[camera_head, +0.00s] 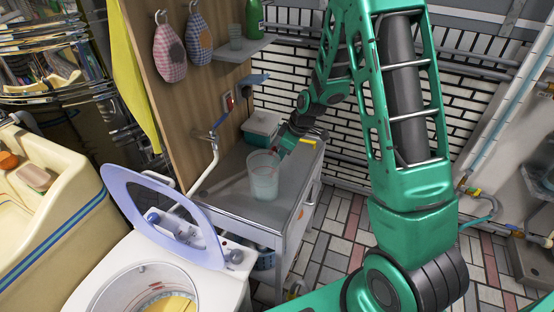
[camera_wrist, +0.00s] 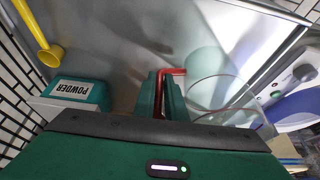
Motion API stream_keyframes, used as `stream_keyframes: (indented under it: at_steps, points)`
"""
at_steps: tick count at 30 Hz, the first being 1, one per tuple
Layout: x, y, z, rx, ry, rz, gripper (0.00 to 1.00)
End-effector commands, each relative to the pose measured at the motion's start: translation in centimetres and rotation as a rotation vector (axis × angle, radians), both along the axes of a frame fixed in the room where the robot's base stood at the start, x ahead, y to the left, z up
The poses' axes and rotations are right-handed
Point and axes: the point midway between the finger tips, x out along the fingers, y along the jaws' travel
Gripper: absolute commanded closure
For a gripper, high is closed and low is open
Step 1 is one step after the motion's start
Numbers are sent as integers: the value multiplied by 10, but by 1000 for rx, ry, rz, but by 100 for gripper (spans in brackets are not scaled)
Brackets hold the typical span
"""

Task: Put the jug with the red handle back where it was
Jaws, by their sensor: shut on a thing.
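The jug (camera_head: 263,178) is clear and stands upright at the counter in the head view. In the wrist view the clear jug (camera_wrist: 228,92) is at the right, with its red handle (camera_wrist: 177,72) between my fingers. My gripper (camera_head: 284,143) reaches it from behind and to the right in the head view. My gripper (camera_wrist: 162,94) is shut on the red handle in the wrist view. I cannot tell whether the jug's base touches the counter or hangs slightly above it. The arm partly hides the handle in the head view.
The grey counter (camera_head: 222,190) has a teal powder box (camera_head: 262,124) at its back; the box (camera_wrist: 78,92) also shows in the wrist view. A tap (camera_head: 212,137) is on the wooden panel. A shelf (camera_head: 243,48) hangs above. A washing machine (camera_head: 150,270) with its lid raised stands in front.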

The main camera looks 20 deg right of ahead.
Motion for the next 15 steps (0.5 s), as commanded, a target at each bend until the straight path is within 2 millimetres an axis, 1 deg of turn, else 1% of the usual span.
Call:
stream_keyframes:
  at_steps: [9,10,12,15]
  points:
    - [0,0,-2,0,-1,0,100]
    - [0,0,-2,0,-1,0,84]
    - [0,0,-2,0,-1,0,70]
    - [0,0,-2,0,-1,0,70]
